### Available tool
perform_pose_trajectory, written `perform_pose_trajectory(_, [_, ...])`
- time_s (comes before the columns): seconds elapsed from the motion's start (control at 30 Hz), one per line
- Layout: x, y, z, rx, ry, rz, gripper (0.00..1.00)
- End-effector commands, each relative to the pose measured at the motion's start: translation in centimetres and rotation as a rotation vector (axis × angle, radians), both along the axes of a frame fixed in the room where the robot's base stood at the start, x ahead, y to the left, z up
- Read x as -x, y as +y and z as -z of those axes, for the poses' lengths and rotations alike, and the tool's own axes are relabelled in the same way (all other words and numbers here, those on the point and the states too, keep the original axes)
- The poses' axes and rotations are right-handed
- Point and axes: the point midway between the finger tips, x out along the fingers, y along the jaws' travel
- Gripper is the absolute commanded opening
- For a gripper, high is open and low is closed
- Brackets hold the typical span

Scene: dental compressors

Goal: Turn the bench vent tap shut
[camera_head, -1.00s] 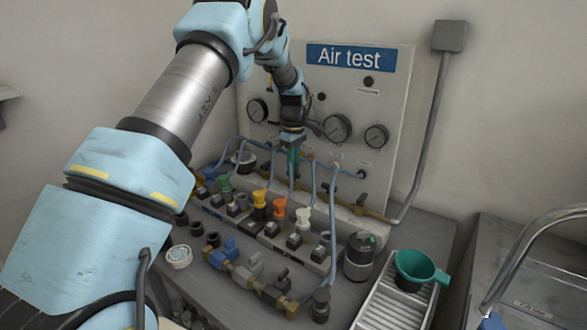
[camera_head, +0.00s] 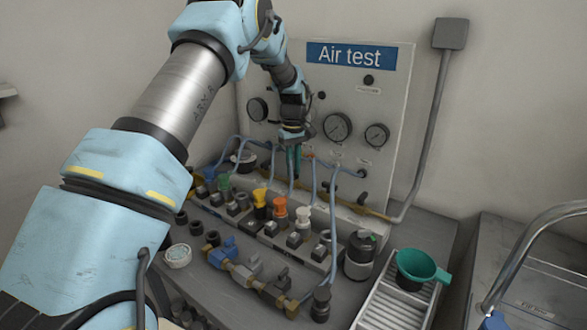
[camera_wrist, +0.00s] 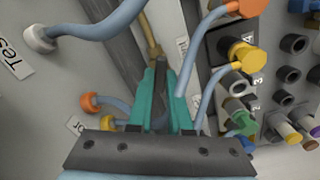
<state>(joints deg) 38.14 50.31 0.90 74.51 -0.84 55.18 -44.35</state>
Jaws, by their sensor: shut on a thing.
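My gripper (camera_head: 295,168) reaches down behind the row of coloured fittings, in front of the Air test panel. In the wrist view its two teal fingers (camera_wrist: 164,66) come close together at their tips beside a brass pipe (camera_wrist: 152,40). They are shut on a small part at this pipe, which I take to be the bench vent tap. The fingers hide nearly all of it, so its handle angle cannot be read. The brass pipe also shows in the head view (camera_head: 376,214), running low along the panel's foot.
Blue hoses (camera_head: 316,190) loop close around my gripper. The Air test panel (camera_head: 390,95) with gauges stands behind. Coloured fittings (camera_head: 280,206) and a brass valve assembly (camera_head: 250,272) lie in front. A green funnel (camera_head: 422,264) stands on the ribbed tray (camera_head: 375,317) at right.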

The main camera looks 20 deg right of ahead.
Motion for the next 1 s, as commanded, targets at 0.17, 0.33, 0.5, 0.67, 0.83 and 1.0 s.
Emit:
perform_pose_trajectory(0.17, [0.03,0.00,0.07,0.001,0.001,0.168,0.00])
perform_pose_trajectory(0.33, [0.04,-0.01,0.05,0.001,0.001,0.330,0.00])
perform_pose_trajectory(0.5, [0.05,-0.02,0.04,0.000,0.001,0.493,0.00])
perform_pose_trajectory(0.67, [0.03,0.03,0.03,0.001,0.002,0.642,0.00])
perform_pose_trajectory(0.83, [0.06,0.00,0.03,0.000,0.002,0.798,0.00])
perform_pose_trajectory(1.0, [0.06,0.01,0.03,0.000,0.002,0.931,0.00])
